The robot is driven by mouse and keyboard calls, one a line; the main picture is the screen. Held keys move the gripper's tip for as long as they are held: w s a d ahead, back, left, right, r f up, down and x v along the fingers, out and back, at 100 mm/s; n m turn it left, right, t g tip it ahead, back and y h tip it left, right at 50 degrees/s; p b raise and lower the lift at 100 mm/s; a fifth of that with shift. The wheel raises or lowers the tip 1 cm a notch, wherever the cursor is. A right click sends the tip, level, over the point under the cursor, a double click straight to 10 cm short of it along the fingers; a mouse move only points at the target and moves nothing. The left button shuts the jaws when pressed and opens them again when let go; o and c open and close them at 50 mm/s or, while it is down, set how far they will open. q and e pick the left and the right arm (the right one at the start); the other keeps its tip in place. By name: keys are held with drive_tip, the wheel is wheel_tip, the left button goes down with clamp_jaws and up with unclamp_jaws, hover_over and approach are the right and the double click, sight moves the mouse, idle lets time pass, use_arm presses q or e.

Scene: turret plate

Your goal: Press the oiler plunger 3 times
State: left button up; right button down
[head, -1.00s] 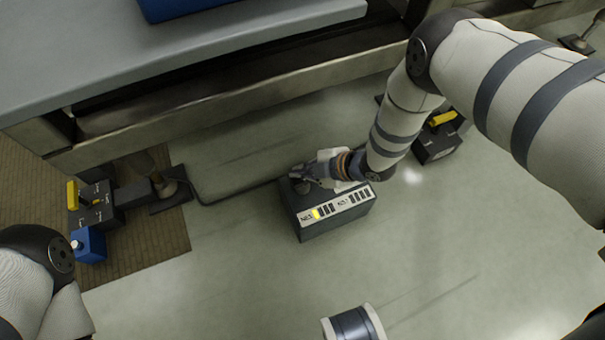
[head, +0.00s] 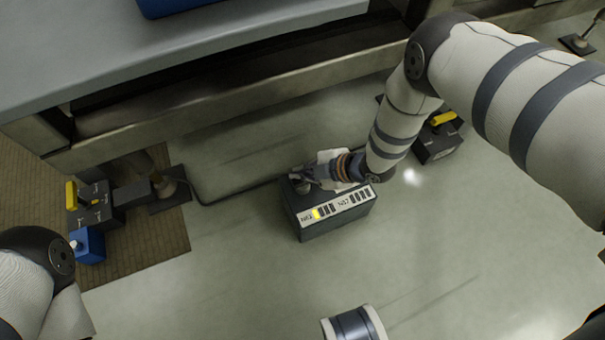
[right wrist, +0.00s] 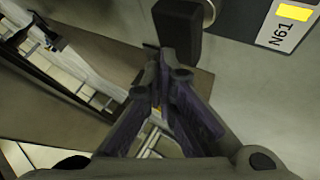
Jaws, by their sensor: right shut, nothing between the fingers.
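A dark box (head: 335,223) with a pale label strip and one yellow mark stands on the floor in the middle of the head view. A round dark knob (head: 302,187) shows at its top left, partly hidden by my gripper. I cannot tell whether this is the oiler plunger. A small blue box (head: 88,246) with a white button (head: 77,243) stands at the far left. My right gripper (head: 300,174) is shut and empty, just over the dark box's top left; contact is unclear. In the right wrist view its fingertips (right wrist: 171,66) are together below a black block (right wrist: 178,30). My left gripper is out of view.
Dark units with yellow bars stand at left (head: 93,207) and behind my right forearm (head: 437,148). A metal bench edge (head: 230,108) runs across the back. A thin dark rod (head: 235,193) lies left of the dark box.

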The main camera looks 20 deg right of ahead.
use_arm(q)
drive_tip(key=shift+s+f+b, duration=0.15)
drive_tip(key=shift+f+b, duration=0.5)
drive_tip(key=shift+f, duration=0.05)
use_arm(e)
drive_tip(key=shift+f, duration=1.2)
idle(0.6)
use_arm(q)
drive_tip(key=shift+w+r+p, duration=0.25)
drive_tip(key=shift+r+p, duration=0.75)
drive_tip(key=shift+p, duration=0.1)
use_arm(e)
drive_tip(key=shift+r, duration=1.6)
drive_tip(key=shift+r+p, duration=1.9)
drive_tip(key=shift+r, duration=0.65)
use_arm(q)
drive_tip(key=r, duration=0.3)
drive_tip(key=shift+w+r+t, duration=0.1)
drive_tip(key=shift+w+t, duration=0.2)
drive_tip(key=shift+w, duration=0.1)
use_arm(e)
drive_tip(key=shift+f, duration=0.1)
